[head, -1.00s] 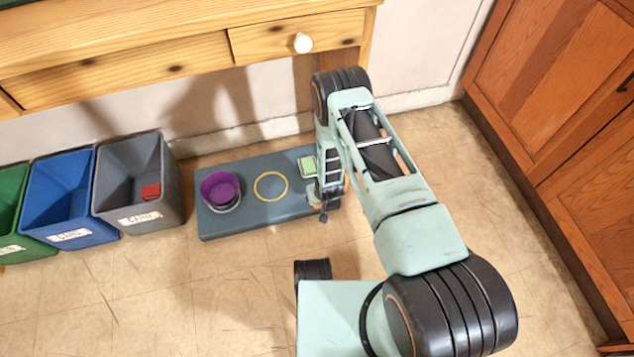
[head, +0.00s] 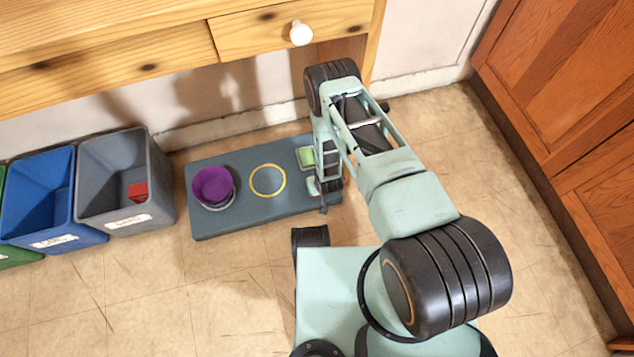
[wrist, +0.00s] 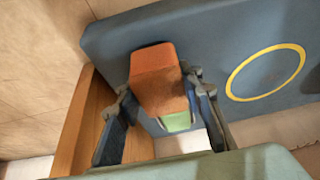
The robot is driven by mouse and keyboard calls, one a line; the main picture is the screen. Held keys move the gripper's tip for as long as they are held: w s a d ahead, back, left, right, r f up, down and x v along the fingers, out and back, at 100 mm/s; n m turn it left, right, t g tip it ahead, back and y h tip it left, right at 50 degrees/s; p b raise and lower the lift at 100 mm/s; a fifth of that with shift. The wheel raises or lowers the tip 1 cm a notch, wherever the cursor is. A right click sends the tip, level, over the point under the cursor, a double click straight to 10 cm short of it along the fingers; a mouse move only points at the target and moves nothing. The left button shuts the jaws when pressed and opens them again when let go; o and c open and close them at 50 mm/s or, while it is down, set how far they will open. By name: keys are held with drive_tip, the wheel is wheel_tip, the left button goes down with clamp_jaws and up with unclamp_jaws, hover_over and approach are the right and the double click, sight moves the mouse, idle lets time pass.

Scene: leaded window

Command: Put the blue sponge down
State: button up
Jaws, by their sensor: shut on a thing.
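My gripper (wrist: 160,90) is shut on an orange-brown block (wrist: 156,72), held between its two fingers in the wrist view. The block is over the blue-grey platform (wrist: 215,45); I cannot tell whether it touches it. I see no blue sponge; the held block looks orange-brown. In the head view my gripper (head: 326,190) is at the right end of the platform (head: 270,212), and the arm hides most of the block. A green block (wrist: 178,122) lies close by on the platform, and it also shows in the head view (head: 306,156).
A purple bowl (head: 212,184) stands at the platform's left end. A yellow ring (head: 267,195) marks its clear middle. A grey bin (head: 92,205) holding a red block (head: 138,191) and a blue bin (head: 15,225) stand left. A wooden drawer table (head: 180,60) overhangs behind.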

drive_tip(key=shift+f, duration=0.85)
drive_tip(key=shift+r, duration=0.1)
drive_tip(key=o, duration=1.3)
